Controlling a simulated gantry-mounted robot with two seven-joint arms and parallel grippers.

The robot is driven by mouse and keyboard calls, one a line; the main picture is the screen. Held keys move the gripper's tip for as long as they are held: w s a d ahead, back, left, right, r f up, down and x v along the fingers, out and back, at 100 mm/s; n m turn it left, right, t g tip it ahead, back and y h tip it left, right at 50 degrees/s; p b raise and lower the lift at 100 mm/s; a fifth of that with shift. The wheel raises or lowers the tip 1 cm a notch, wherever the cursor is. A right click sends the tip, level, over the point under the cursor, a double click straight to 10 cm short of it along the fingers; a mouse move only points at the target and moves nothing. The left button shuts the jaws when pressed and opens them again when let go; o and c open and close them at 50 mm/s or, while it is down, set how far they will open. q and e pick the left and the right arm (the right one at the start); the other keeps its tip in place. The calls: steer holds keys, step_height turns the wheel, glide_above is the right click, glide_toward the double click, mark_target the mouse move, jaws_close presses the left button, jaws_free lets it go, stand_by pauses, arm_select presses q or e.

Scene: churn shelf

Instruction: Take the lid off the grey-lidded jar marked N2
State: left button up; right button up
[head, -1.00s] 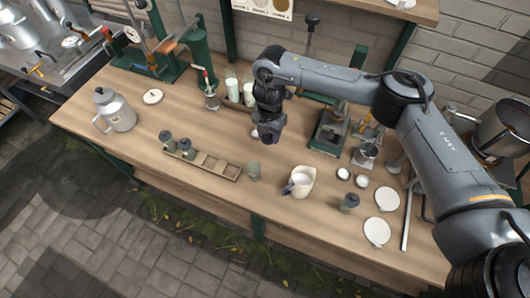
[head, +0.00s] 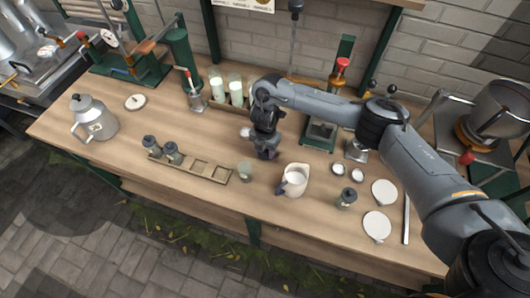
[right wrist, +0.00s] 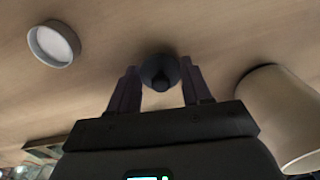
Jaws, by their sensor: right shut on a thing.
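My right gripper (head: 267,150) points down, low over the middle of the table. In the right wrist view its fingers (right wrist: 162,90) are shut on a small dark round lid with a knob (right wrist: 160,72). A grey-green jar without a lid (head: 245,173) stands just left of the gripper in the head view, apart from it. Two dark-lidded jars stand in the wooden rack, one at its left end (head: 150,146) and one beside it (head: 172,154). Another dark-lidded jar (head: 347,198) stands at the right. The jar markings are too small to read. My left gripper is not in view.
A cream pitcher (head: 294,180) stands close right of the gripper. Small white dishes (head: 338,169) and flat white discs (head: 376,225) lie further right. Glasses of white liquid (head: 236,90) stand behind. A metal can (head: 93,118) stands far left.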

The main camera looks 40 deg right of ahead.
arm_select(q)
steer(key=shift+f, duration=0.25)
arm_select(e)
steer(key=shift+f, duration=0.45)
steer(key=shift+f, duration=0.1)
steer(key=shift+f, duration=0.15)
steer(key=o, duration=1.2)
steer(key=shift+r, duration=0.2)
